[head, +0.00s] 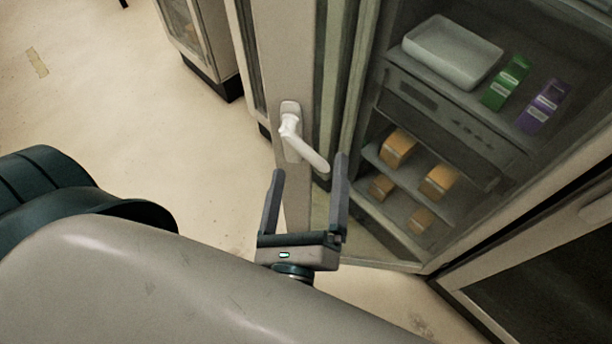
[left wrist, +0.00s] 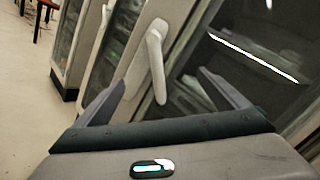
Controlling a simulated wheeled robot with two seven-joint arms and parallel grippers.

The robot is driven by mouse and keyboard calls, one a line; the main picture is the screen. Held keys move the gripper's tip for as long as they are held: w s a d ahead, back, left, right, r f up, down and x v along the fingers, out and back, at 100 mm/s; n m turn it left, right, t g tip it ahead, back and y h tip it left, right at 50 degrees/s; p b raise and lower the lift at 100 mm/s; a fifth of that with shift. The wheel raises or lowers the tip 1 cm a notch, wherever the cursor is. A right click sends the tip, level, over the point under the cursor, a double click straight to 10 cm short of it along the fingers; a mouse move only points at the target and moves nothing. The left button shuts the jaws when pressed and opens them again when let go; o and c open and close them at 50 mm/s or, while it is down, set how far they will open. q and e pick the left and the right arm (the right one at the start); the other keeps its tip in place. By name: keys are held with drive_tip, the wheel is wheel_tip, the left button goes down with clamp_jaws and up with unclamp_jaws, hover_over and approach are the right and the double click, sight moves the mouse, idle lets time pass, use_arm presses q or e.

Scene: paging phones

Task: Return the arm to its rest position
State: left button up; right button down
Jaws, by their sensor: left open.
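My left gripper (head: 307,190) is open and empty in the head view, in front of a cabinet door. Its two fingers also show in the left wrist view (left wrist: 165,95), spread apart. A white door handle (head: 303,142) sits just beyond the fingertips, on the pale door frame; in the left wrist view the handle (left wrist: 152,62) stands beyond and between the fingers. I cannot tell exactly how far the fingers are from it. My right gripper is not in view.
A glass-fronted cabinet (head: 433,262) holds a white tray (head: 452,50), a green box (head: 506,82), a purple box (head: 543,106) and several orange boxes (head: 438,182). Another cabinet (head: 213,75) stands at the back. A dark-fronted unit (head: 545,275) is at lower right. Open floor (head: 90,100) lies to the left.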

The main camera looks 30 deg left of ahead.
sight(312, 162)
use_arm(q)
drive_tip(key=v, duration=0.4)
drive_tip(key=shift+f, duration=0.4)
drive_tip(key=shift+x, duration=3.9)
drive_tip(key=shift+d+f, duration=0.1)
